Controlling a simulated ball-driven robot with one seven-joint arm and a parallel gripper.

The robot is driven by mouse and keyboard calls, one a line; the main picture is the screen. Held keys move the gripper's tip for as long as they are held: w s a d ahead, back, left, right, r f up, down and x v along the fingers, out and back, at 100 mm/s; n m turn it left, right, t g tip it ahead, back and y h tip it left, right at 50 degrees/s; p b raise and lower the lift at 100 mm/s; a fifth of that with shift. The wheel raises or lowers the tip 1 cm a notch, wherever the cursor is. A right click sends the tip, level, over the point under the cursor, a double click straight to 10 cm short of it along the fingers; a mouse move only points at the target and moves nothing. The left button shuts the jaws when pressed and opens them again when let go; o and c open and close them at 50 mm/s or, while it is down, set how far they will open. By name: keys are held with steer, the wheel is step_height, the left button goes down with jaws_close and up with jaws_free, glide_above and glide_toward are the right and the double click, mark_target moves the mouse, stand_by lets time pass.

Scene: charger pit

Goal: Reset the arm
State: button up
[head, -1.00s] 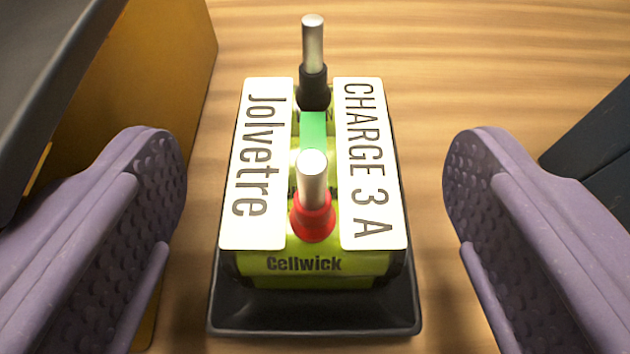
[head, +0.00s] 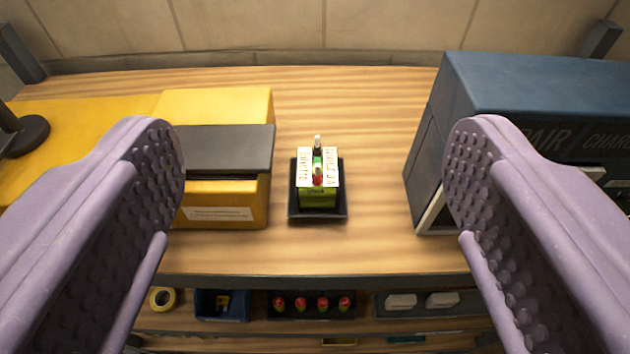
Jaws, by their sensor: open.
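My gripper (head: 315,185) is open and empty, with one purple, dimpled finger on each side of the head view. Beyond and between the fingers, a small green battery pack (head: 318,198) stands in a black tray (head: 319,214) on the wooden bench. It has white label plates on top, and a black-based and a red-based metal post stand up between them. The gripper is well away from the pack and touches nothing that I can see.
A yellow box (head: 222,105) with a dark lid stands left of the pack, a dark blue cabinet (head: 540,85) right. Bare bench (head: 375,110) lies between. Below the front edge, a shelf holds a tape roll (head: 162,299), a blue bin (head: 222,305) and red-topped items (head: 312,304). A tiled wall is behind.

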step_height(320, 180, down, 36)
steer(key=b, duration=3.6)
steer(key=shift+s+f, duration=0.1)
